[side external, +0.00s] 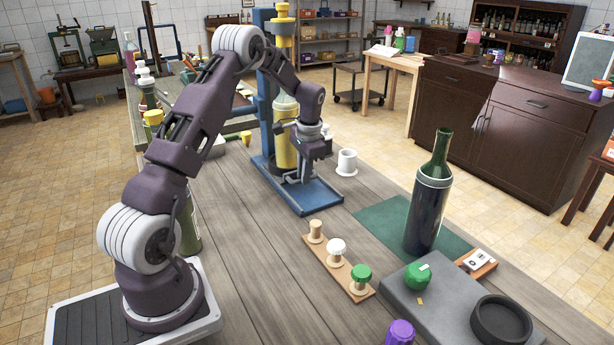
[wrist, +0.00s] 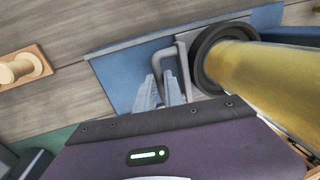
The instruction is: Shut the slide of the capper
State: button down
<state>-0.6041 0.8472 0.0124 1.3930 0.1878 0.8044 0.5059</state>
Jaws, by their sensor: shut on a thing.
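The capper has a blue frame and base plate (side external: 318,203) and a yellow cylinder (side external: 284,152). It stands behind the middle of the wooden bench in the side view. In the wrist view its yellow cylinder (wrist: 265,75) enters from the right, with a dark ring at its end. A grey bent handle (wrist: 183,60) sits beside that ring, over the blue plate (wrist: 122,78). My gripper (side external: 303,177) is low over the capper's base. In the wrist view my gripper (wrist: 164,90) is shut on the grey handle; the exact contact is partly hidden by the fingers.
A wooden strip (side external: 312,256) with several stoppers lies in front. A dark green bottle (side external: 428,210) stands on a green mat (side external: 385,222) at right. A grey slab (side external: 440,310) is at the front right.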

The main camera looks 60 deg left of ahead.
jog(key=c, duration=1.5)
grip_release()
jog(key=shift+o, duration=0.2)
notch_tip(320, 180, up, 7)
jog(key=d, duration=0.1)
jog(key=shift+d, duration=0.2)
jog(key=s+d+r+t, duration=0.1)
jog(key=s+d+r, duration=0.2)
jog(key=d+r, duration=0.45)
jog(key=s+d+r+t, duration=0.25)
jog(key=d+r, duration=0.35)
jog(key=d, duration=0.3)
jog(key=s+d+t+h, duration=0.1)
jog(key=s+d, duration=0.6)
jog(key=s, duration=0.3)
jog(key=s+d+t+h, duration=0.1)
jog(key=s+d, duration=0.6)
jog(key=s, duration=0.4)
jog(key=shift+s+d, duration=0.15)
jog(key=shift+d, duration=0.05)
